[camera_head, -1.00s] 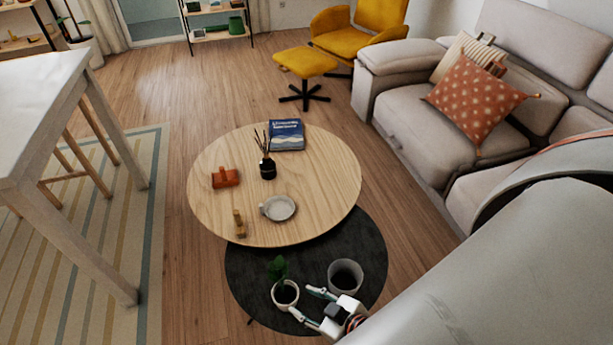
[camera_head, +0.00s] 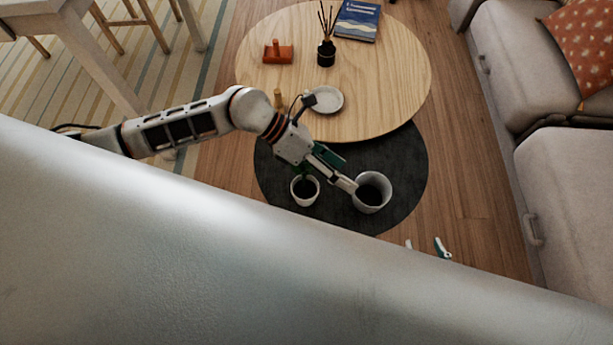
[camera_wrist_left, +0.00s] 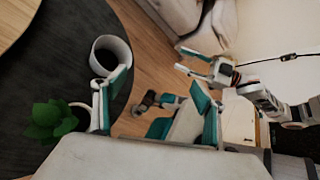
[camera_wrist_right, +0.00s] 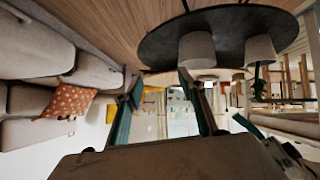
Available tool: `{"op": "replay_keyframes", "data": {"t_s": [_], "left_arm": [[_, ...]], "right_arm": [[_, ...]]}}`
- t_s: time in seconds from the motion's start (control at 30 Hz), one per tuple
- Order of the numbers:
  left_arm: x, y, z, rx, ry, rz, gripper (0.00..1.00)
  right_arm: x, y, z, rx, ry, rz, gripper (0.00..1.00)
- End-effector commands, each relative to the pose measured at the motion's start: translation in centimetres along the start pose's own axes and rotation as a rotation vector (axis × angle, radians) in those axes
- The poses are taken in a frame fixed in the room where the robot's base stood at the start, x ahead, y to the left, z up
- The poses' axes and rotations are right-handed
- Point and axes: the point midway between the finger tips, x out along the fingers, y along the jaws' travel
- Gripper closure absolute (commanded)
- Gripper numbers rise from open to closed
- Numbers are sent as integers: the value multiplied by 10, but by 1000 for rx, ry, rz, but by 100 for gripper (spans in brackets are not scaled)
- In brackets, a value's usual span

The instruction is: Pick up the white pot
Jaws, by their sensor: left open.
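The white pot (camera_head: 372,192), round and dark inside, stands upright on the dark round rug in the head view. It also shows in the left wrist view (camera_wrist_left: 110,54) and the right wrist view (camera_wrist_right: 197,50). My left gripper (camera_head: 337,171) is open and empty, with a finger at the pot's left rim; I cannot tell whether it touches. In the left wrist view my left gripper (camera_wrist_left: 160,98) has its fingers wide apart. My right gripper (camera_head: 425,246) is to the lower right of the pot, mostly hidden; its fingers are apart and empty in the right wrist view (camera_wrist_right: 162,95).
A smaller white pot with a green plant (camera_head: 304,192) stands left of the white pot, beneath my left gripper. A round wooden table (camera_head: 395,75) bears a plate, a diffuser and a book. A grey sofa (camera_head: 565,190) is at right. Bare floor lies between rug and sofa.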

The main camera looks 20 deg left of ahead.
Motion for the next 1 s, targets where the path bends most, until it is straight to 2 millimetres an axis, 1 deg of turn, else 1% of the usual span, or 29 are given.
{"op": "replay_keyframes", "data": {"t_s": [0.03,0.1,0.2,0.3,0.4,0.47,0.6,0.77,0.93,1.0], "left_arm": [[-10,32,-17,78,95,79,29],[-26,65,-32,160,201,167,29],[-49,99,-44,234,306,261,29],[-67,116,-55,233,381,307,29],[-73,125,-62,231,417,327,29],[-71,128,-65,230,424,332,29],[-57,134,-72,228,425,329,29],[-48,139,-74,228,423,331,29],[-28,148,-82,225,423,327,29],[-18,152,-86,225,423,327,29]], "right_arm": [[2,-2,7,-2,-9,-2,60],[2,-2,9,-4,-11,-2,60],[4,-2,10,-6,-11,-2,60],[3,0,5,-8,-4,1,60],[3,0,5,-8,-3,1,60],[3,0,6,-8,-5,1,60],[4,-1,9,-7,-6,-1,60],[4,0,6,-9,1,-1,60],[8,-3,11,-9,-2,-6,60],[9,-4,10,-10,1,-8,60]]}}
